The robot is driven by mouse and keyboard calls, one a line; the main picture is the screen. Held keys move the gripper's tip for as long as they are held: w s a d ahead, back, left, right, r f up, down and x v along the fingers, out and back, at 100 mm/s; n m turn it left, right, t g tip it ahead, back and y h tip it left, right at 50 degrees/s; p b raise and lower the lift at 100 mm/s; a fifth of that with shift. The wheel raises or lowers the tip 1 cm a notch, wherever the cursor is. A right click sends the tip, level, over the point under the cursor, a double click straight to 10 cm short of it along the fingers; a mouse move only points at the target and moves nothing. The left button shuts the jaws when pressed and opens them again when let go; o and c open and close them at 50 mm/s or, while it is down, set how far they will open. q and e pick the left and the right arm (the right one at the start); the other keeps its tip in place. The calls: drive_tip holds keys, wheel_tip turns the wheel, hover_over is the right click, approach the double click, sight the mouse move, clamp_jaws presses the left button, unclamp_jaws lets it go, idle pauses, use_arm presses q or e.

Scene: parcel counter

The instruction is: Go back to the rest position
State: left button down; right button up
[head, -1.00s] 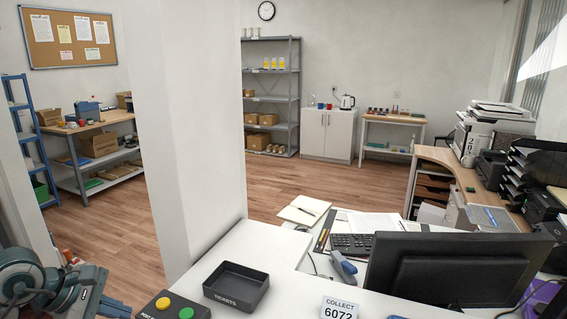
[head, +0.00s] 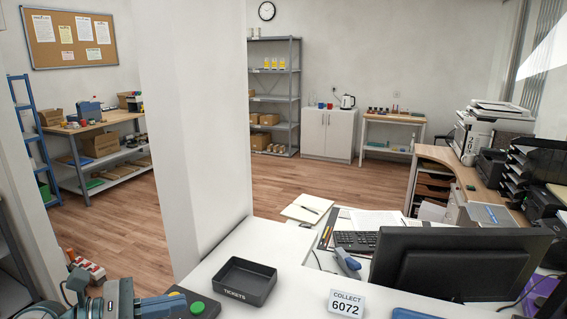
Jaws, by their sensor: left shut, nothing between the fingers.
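My left gripper (head: 160,306) shows at the bottom left edge of the head view, low and partly cut off by the frame. It is shut and empty, beside the button box at the left end of the white counter (head: 215,262). My right gripper is not in view.
On the counter stand a black tickets tray (head: 245,280), a button box with a green button (head: 198,307), and a collect sign (head: 345,303) reading 6072. A monitor (head: 455,262) and keyboard (head: 355,241) are to the right. A white pillar (head: 195,130) rises behind the counter.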

use_arm(q)
drive_tip(key=a+r+n+t+y, duration=0.25)
drive_tip(key=n+t, duration=0.45)
drive_tip(key=n, duration=0.4)
drive_tip(key=a+r+n+t+y, duration=0.2)
drive_tip(key=a+n+t, duration=0.1)
drive_tip(key=n+t, duration=0.65)
drive_tip(key=s+a+f+n+g+y, duration=0.1)
drive_tip(key=a+f+n+g+y, duration=0.25)
drive_tip(key=f+n+y, duration=0.55)
drive_tip(key=s+a+f+n+g+y, duration=0.1)
drive_tip(key=a+f+n+g+y, duration=0.35)
drive_tip(key=n, duration=0.75)
drive_tip(key=s+d+f+n+g+h, duration=0.1)
drive_tip(key=s+d+f+n+g, duration=0.25)
drive_tip(key=s+f+g, duration=0.45)
drive_tip(key=s+d+f+n+g+h, duration=0.1)
drive_tip(key=s+d+f+n+g, duration=0.3)
drive_tip(key=s+f, duration=0.8)
drive_tip(key=a+f+n+g, duration=0.1)
drive_tip(key=a+f, duration=0.1)
drive_tip(key=f, duration=1.4)
drive_tip(key=a+f+g, duration=0.1)
drive_tip(key=a+f, duration=0.1)
drive_tip(key=f, duration=1.4)
drive_tip(key=s+a+f, duration=0.1)
drive_tip(key=s+f, duration=1.7)
drive_tip(key=shift+a+f, duration=0.15)
drive_tip(key=shift+f, duration=0.15)
